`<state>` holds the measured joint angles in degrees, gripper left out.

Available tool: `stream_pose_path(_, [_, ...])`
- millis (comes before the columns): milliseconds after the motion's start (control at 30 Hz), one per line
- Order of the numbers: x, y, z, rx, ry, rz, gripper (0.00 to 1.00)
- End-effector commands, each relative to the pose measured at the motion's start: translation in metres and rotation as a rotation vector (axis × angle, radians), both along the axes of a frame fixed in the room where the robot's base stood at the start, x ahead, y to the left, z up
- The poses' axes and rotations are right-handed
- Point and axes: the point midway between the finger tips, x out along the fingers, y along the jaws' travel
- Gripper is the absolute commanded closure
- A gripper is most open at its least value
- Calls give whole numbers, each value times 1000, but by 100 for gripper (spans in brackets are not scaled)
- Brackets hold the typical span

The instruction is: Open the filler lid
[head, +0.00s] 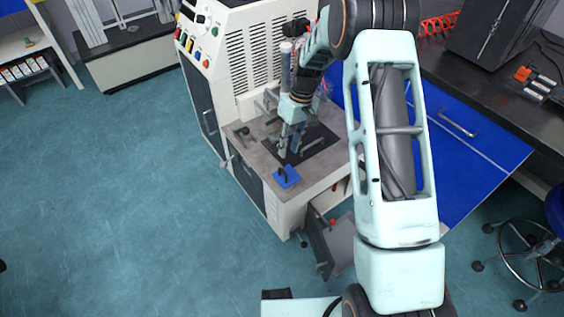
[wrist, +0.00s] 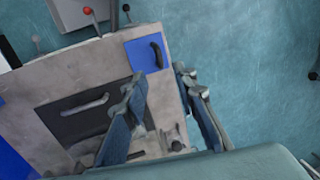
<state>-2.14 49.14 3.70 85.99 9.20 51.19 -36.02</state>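Two handled plates lie on the machine's grey-beige top, and I cannot tell which is the filler lid. One is a dark rectangular plate (head: 319,137) with a grey bar handle, lying flat; it also shows in the wrist view (wrist: 62,126) with its handle (wrist: 88,106). The other is a small blue square plate (head: 287,178) with a black handle at the front corner; it shows in the wrist view too (wrist: 141,56). My gripper (head: 287,152) is above the worktop, pointing down near the dark plate's left edge. In the wrist view its fingers (wrist: 159,84) are apart, with nothing between them.
The white machine cabinet (head: 240,75) with vents rises behind the worktop. A small dark fitting (head: 243,131) sits at the worktop's left. A red-knobbed lever (head: 333,221) is below the front edge. A blue-fronted bench (head: 450,130) stands at right. The floor at left is clear.

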Motion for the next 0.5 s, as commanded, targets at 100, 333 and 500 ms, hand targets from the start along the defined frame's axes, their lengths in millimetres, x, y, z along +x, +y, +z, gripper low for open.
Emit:
stream_pose_path(100, [-3,4,-23,-1,1,1,74])
stream_pose_path(333, [-7,10,-66,-3,-1,0,74])
stream_pose_path(500, [-9,14,-86,-3,-2,0,74])
